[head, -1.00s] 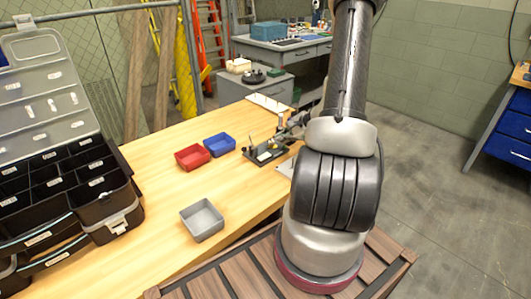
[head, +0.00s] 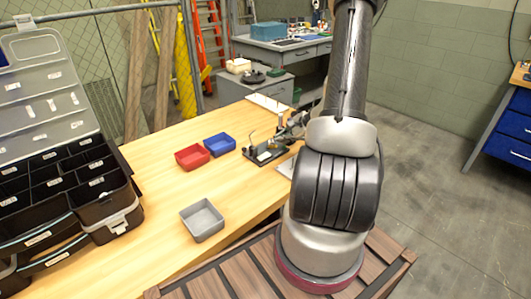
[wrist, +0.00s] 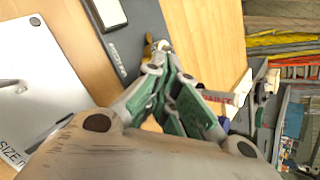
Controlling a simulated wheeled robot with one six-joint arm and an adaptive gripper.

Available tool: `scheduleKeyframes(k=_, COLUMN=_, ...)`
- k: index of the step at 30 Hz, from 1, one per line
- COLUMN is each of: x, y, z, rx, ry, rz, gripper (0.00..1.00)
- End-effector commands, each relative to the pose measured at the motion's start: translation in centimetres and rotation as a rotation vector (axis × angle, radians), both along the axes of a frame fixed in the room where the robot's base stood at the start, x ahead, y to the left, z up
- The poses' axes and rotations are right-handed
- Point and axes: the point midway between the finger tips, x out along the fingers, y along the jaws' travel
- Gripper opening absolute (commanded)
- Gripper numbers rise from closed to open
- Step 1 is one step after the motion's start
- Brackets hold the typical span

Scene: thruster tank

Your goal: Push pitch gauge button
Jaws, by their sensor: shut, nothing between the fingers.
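The pitch gauge, with a dark grey base (head: 258,158), lies on the wooden table next to my gripper (head: 277,141). In the wrist view, part of a dark grey base (wrist: 112,50) with a pale screen-like panel (wrist: 110,12) lies just left of my gripper (wrist: 164,47). My gripper is shut and empty, its green-sided fingers meeting at the tips. A small brass-coloured part (wrist: 148,46) shows beside the fingertips. The button cannot be made out, and I cannot tell whether the tips touch anything.
A red bin (head: 192,157), a blue bin (head: 219,144) and a grey bin (head: 202,220) stand left on the table (head: 150,190). A black organiser case (head: 70,190) stands open at far left. A white plate (wrist: 40,80) with lettering lies left in the wrist view.

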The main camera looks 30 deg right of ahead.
Motion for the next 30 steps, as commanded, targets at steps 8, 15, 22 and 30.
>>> scheduleKeyframes(k=8, x=0.0, y=0.0, z=-0.8, rx=0.000, ry=0.001, rz=0.001, gripper=0.00)
scheduleKeyframes(k=15, x=0.0, y=0.0, z=-0.8, rx=0.000, ry=0.000, rz=0.000, gripper=0.00)
scheduleKeyframes(k=22, x=0.0, y=0.0, z=-1.0, rx=0.000, ry=0.000, rz=0.000, gripper=0.00)
scheduleKeyframes(k=30, x=0.0, y=0.0, z=-1.2, rx=0.001, ry=0.000, rz=-0.001, gripper=0.00)
